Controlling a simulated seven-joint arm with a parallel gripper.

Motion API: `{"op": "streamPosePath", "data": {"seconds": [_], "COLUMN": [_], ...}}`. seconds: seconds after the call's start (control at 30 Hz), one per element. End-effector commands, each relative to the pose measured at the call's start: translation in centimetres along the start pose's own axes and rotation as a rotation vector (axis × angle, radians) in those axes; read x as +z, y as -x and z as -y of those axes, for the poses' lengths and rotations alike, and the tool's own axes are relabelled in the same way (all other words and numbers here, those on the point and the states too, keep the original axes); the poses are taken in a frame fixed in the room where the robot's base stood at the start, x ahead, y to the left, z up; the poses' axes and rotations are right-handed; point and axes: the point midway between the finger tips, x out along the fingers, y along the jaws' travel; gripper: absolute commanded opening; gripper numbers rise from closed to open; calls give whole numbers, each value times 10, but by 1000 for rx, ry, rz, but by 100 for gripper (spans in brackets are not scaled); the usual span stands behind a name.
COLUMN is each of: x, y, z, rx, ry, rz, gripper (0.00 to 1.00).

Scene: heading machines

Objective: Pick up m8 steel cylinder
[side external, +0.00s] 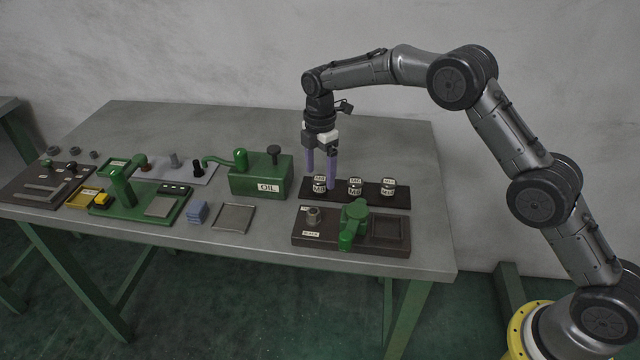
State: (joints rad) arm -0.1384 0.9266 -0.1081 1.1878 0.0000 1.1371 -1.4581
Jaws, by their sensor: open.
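Several small labelled cylinders stand upright in a row on a dark rack in the side external view. The leftmost one, whose label seems to read M8, is the m8 steel cylinder (319,186). The rack (346,199) lies near the middle right of the table. My gripper (321,180) points down with its two purple fingers apart, close to the m8 cylinder. One finger is at its left and behind, the other at its right. I cannot tell whether they touch it. The middle cylinder (355,187) and the right cylinder (388,188) stand apart from my fingers.
A green OIL box (261,178) stands just left of the rack. A dark base (300,240) with a green lever device (354,222) is in front. An empty tray (233,218), a blue block (197,212) and a green press (128,190) lie left. The table's back right is clear.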

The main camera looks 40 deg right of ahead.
Motion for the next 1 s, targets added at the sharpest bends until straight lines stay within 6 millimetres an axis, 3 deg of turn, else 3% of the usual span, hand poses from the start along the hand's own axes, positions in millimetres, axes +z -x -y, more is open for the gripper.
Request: {"op": "streamPosePath", "data": {"seconds": [0.17,0.43,0.9,1.0], "x": [0,0,0,0], "y": [-18,-19,-18,-18], "z": [0,0,0,0], "rx": [1,2,2,2], "ry": [0,0,0,0], "rz": [0,0,0,0], "gripper": [84,83,0,0]}}
